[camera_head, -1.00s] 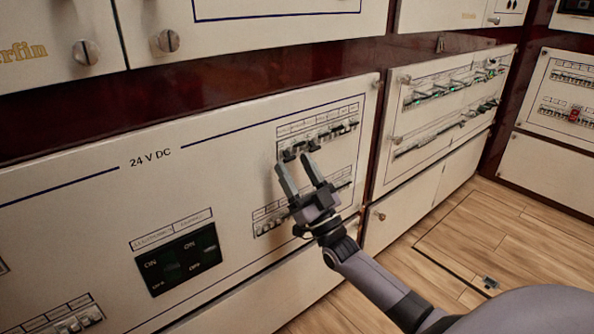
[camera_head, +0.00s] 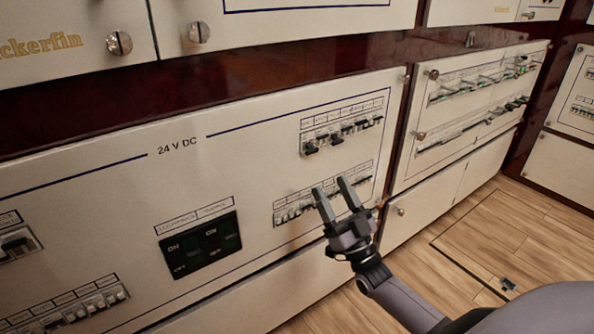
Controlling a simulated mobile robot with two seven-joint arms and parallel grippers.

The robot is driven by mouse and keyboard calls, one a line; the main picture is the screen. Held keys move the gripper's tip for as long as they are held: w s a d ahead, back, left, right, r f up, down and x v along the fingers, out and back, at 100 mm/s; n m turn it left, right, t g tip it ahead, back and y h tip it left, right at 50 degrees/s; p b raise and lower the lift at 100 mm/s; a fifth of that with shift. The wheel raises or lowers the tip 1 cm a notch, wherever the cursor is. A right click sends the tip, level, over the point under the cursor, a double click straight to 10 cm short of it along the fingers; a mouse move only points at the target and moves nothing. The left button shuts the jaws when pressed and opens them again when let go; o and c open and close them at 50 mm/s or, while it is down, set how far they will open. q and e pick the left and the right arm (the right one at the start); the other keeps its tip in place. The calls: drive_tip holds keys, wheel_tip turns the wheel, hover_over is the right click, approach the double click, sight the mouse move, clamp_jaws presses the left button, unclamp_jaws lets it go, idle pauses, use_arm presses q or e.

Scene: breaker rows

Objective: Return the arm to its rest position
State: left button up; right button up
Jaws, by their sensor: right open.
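My right gripper (camera_head: 336,201) is open and empty, its two grey fingers pointing up and to the left. It is in front of the lower breaker row (camera_head: 295,209) of the 24 V DC panel (camera_head: 110,190) and hides part of that row. I cannot tell whether the fingertips touch the panel. The upper breaker row (camera_head: 342,134) of this panel shows clear above the gripper. My right arm (camera_head: 405,303) comes in from the lower right. My left gripper is not in view.
A black ON/OFF switch block (camera_head: 200,246) is left of the gripper. Another breaker panel (camera_head: 470,110) with green-lit rows is to the right. The wooden floor (camera_head: 500,235) is clear, with a hatch outline. Further panels are above and at far right.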

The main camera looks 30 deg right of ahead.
drive_tip(key=s+a+f+g+y, duration=0.15)
drive_tip(key=a+f+g, duration=0.25)
drive_tip(key=a, duration=0.4)
drive_tip(key=s+a+f+g+y, duration=0.1)
drive_tip(key=s+a+f+g, duration=0.25)
drive_tip(key=a, duration=0.45)
drive_tip(key=s+a+n+g+y, duration=0.1)
drive_tip(key=s+a+g+y, duration=0.2)
drive_tip(key=s+a+g, duration=0.55)
use_arm(q)
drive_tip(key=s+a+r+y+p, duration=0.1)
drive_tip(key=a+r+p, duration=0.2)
drive_tip(key=p, duration=0.7)
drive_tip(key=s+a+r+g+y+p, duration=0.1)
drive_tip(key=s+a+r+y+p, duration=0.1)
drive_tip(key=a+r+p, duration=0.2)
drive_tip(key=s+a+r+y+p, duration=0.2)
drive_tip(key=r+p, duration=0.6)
drive_tip(key=p, duration=1)
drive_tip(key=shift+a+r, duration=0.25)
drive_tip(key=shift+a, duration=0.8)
use_arm(e)
drive_tip(key=s+d+r+h, duration=0.2)
drive_tip(key=s+d+r, duration=0.1)
drive_tip(key=d+r, duration=0.2)
drive_tip(key=s+d+r+h, duration=0.3)
drive_tip(key=s+d+r, duration=0.1)
drive_tip(key=r, duration=0.6)
drive_tip(key=shift+d+h, duration=0.35)
drive_tip(key=shift+d, duration=0.05)
